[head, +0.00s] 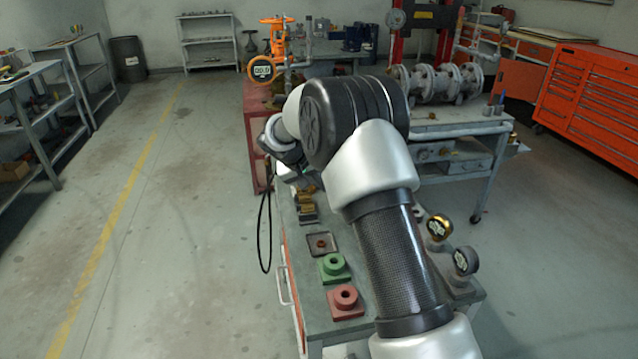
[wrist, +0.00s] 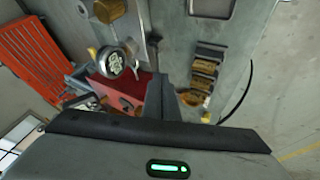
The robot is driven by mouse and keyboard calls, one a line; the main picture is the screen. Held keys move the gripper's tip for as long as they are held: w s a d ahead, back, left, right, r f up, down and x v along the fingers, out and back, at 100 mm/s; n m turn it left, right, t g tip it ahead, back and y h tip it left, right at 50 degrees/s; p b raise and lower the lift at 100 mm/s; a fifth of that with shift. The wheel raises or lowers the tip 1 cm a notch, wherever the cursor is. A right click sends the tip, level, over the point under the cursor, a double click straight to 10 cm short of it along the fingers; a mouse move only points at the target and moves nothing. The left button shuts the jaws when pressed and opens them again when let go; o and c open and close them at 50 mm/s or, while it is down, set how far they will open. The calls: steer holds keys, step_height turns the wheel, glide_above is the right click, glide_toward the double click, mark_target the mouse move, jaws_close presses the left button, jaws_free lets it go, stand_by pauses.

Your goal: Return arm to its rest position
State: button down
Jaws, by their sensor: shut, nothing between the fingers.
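My arm (head: 395,240) reaches forward over the workbench in the head view, bent at a large black joint. Its wrist end (head: 283,140) shows at the left of that joint, above the bench's left edge.
The workbench (head: 292,235) holds a green block (head: 335,267), a red block (head: 346,301) and gauges (head: 438,227) near my arm. An orange gate valve (head: 277,50) stands behind. A pipe cart (head: 475,127) and orange tool cabinet (head: 600,95) are right. Open floor (head: 170,230) lies left.

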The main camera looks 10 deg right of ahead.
steer(key=s+d+r+y, duration=0.2)
steer(key=s+d+r, duration=0.1)
steer(key=s+r, duration=1.45)
steer(key=s+a+n+t+y, duration=0.1)
steer(key=s+a+y, duration=0.1)
steer(key=s, duration=1.1)
steer(key=s+a+y, duration=0.1)
steer(key=s+y, duration=0.1)
steer(key=s, duration=1.1)
step_height(320, 180, up, 16)
steer(key=p, duration=1.6)
steer(key=shift+w, duration=0.1)
